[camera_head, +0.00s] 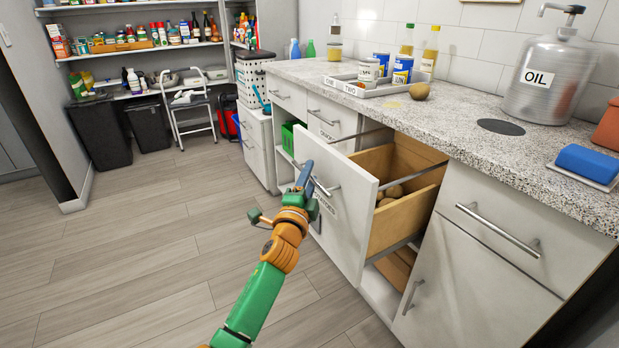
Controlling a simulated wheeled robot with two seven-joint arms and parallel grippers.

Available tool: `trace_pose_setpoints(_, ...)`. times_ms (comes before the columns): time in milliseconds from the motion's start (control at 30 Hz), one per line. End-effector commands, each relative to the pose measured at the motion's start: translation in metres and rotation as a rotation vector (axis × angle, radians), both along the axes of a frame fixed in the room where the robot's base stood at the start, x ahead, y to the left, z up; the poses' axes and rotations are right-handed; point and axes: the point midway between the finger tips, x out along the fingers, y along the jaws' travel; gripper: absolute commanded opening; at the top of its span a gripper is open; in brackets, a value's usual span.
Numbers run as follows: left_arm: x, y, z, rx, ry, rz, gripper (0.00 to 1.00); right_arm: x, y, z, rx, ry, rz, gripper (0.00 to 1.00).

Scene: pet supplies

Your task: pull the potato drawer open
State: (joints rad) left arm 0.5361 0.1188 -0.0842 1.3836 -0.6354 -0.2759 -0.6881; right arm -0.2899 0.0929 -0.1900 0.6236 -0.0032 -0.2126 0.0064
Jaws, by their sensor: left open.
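The potato drawer (347,228) is pulled out from the cabinet under the counter. Its white front has a metal bar handle (321,186) and a label that is mostly hidden behind my gripper. My right gripper is not in the view.
A closed drawer (501,222) is to the right. A step stool (189,110) stands far back. The wooden floor (130,250) at left is clear.

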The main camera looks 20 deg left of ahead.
Motion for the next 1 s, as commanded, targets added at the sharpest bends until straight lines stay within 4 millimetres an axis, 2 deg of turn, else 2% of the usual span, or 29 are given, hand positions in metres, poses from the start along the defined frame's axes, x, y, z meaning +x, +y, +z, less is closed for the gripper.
trace_pose_setpoints(167,-0.011,-0.001,-0.001,0.001,0.002,0.0,0.45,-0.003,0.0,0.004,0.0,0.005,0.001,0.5)
trace_pose_setpoints(400,-0.052,-0.007,-0.007,0.0,0.002,0.0,0.45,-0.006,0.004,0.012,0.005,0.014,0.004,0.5)
trace_pose_setpoints(500,-0.064,-0.009,-0.009,0.001,0.001,0.0,0.45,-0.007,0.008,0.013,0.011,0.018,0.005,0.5)
trace_pose_setpoints(633,-0.07,-0.009,-0.01,0.001,0.0,0.0,0.45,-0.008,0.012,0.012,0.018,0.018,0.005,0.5)
trace_pose_setpoints(1000,-0.069,-0.009,-0.013,-0.004,0.006,-0.001,0.45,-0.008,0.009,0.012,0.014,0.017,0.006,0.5)
